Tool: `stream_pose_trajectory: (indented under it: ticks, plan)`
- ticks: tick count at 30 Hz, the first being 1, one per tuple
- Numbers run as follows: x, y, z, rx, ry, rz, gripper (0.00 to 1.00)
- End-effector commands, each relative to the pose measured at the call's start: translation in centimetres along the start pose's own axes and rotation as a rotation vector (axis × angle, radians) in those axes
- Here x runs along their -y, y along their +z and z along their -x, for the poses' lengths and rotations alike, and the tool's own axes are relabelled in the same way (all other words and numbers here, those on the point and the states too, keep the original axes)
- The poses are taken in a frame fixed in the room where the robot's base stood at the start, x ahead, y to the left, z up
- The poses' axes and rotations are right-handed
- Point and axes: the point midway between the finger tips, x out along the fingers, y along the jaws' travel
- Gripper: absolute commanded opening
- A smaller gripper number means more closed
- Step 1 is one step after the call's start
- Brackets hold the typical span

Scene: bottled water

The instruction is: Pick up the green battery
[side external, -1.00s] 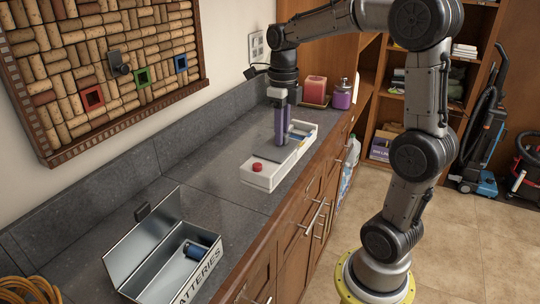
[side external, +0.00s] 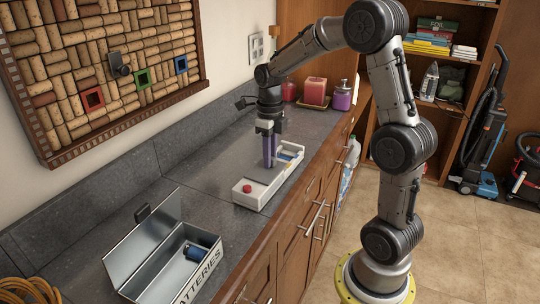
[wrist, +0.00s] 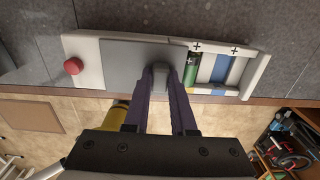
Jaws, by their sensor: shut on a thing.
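A white battery box (side external: 262,194) with a red button (side external: 247,188) lies on the grey counter. Its grey lid (wrist: 115,62) covers the button-side part. My gripper (wrist: 162,72) points down with its purple fingers shut on the small dark handle (wrist: 160,67) of the lid. In the wrist view the green battery (wrist: 190,74) lies in the uncovered part of the box, right beside the lid edge and partly hidden by my right finger. A blue strip (wrist: 220,68) shows in the slots to its right. In the side view my fingers (side external: 269,162) stand over the box.
An open metal tin (side external: 130,262) labelled batteries, with a dark blue battery (side external: 194,252) in it, stands nearer the camera. Candles (side external: 315,91) and a purple bottle (side external: 342,97) stand behind. The counter between tin and box is clear. The counter's front edge runs close to the box.

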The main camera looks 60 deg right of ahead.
Motion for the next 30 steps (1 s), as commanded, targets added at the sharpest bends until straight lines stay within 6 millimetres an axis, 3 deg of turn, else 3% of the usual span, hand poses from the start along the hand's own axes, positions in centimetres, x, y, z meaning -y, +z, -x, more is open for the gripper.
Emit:
stream_pose_trajectory:
  ticks: [6,7,12,23,30]
  plan:
    - [0.0,0.1,-0.1,0.003,-0.001,0.0,0.0]
    - [0.0,0.0,-0.3,0.0,0.0,0.0,0.26]
    - [0.0,0.0,-0.3,0.0,0.0,0.0,0.54]
    - [0.0,0.0,0.2,0.002,-0.001,0.0,0.54]
    - [0.1,0.1,4.0,0.006,-0.002,0.0,0.54]
